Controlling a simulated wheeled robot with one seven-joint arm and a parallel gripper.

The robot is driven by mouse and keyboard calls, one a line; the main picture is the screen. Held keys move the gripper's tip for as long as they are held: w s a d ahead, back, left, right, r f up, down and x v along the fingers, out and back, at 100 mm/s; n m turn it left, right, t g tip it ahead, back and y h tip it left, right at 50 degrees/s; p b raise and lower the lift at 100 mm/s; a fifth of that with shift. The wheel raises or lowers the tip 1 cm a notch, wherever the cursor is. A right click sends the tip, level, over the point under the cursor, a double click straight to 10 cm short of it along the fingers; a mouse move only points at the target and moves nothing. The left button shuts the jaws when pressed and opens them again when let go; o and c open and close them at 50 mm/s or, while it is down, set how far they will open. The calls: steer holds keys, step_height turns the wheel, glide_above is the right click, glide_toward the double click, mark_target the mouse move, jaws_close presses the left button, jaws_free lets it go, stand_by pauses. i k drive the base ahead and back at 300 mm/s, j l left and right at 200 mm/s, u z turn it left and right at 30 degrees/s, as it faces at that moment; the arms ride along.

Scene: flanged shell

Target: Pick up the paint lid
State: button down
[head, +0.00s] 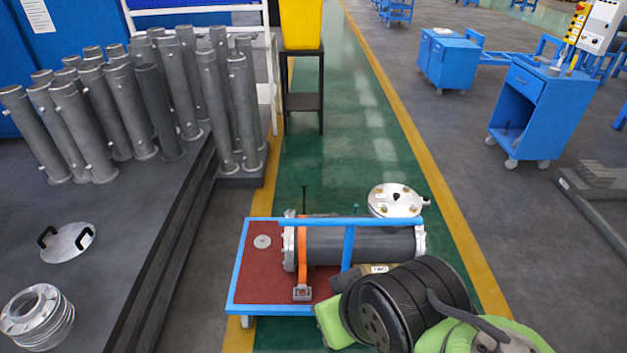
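A small flat grey disc (262,241), which looks like the paint lid, lies on the red top of a blue-framed cart (262,285), near its far left corner. Nothing covers it from above. A larger silver round plate with two black handles (67,242) lies on the dark platform at left; I cannot tell for certain which of the two is meant. My black and green arm fills the lower right, over the cart's near right part. My gripper's fingers cannot be made out.
A dark flanged cylinder (360,246) lies on the cart beside the disc, with an orange strap (302,262) around its left end. A silver flanged cover (396,200) is behind it. Several upright grey tubes and stacked rings (37,316) stand on the left platform.

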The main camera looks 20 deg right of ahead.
mark_target(263, 241)
steer(key=i+l+z, duration=0.1)
steer(key=z, duration=0.3)
steer(key=i+z, duration=0.25)
steer(key=z, duration=0.15)
steer(key=j+z, duration=0.25)
steer(key=j, duration=0.4)
steer(key=j+z, duration=0.25)
steer(key=j, duration=0.35)
